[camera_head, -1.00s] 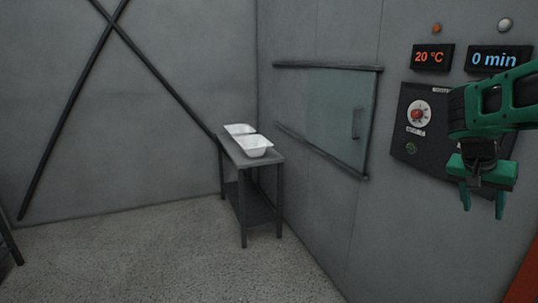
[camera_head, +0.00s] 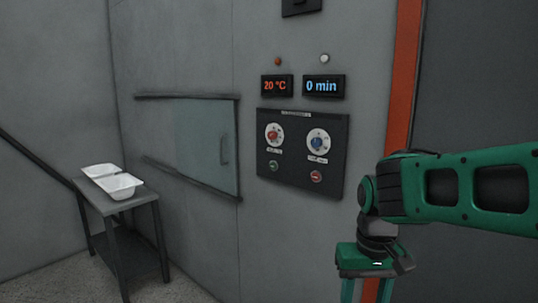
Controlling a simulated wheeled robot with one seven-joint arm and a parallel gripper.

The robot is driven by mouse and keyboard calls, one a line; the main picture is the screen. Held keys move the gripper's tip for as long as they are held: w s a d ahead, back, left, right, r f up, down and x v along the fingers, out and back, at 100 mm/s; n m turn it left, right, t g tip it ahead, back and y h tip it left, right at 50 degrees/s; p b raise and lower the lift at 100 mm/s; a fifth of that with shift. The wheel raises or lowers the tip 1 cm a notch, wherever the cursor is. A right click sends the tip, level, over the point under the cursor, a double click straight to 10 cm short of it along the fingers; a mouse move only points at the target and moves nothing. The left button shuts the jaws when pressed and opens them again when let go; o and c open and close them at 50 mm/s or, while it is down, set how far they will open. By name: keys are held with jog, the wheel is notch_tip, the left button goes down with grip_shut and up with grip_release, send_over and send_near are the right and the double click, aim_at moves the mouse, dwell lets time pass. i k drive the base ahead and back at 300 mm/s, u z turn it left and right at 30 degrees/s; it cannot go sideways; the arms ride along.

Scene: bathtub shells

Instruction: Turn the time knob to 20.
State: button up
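The time knob is the blue knob (camera_head: 317,143) on a white dial, on the right side of the dark control panel (camera_head: 262,178) on the wall. The display (camera_head: 323,86) above it reads 0 min in blue. A red knob (camera_head: 272,135) on a white dial sits to its left, and the display (camera_head: 277,86) above that reads 20 °C. My gripper (camera_head: 365,298) hangs pointing down, below and right of the panel, apart from the knob. Its fingers are spread and nothing shows between them; the tips are cut off by the lower edge.
A green button (camera_head: 274,166) and a red button (camera_head: 316,176) sit below the knobs. A sliding glass door (camera_head: 205,145) is left of the panel. Two white tubs (camera_head: 119,186) stand on a small table (camera_head: 143,196) at the left. An orange strip (camera_head: 403,75) runs up the wall at right.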

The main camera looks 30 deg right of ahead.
aim_at(317, 142)
jog(key=z, duration=1.15)
jog(key=k, duration=0.95)
jog(key=u, duration=1.1)
jog(key=i, duration=1)
jog(key=z, duration=0.05)
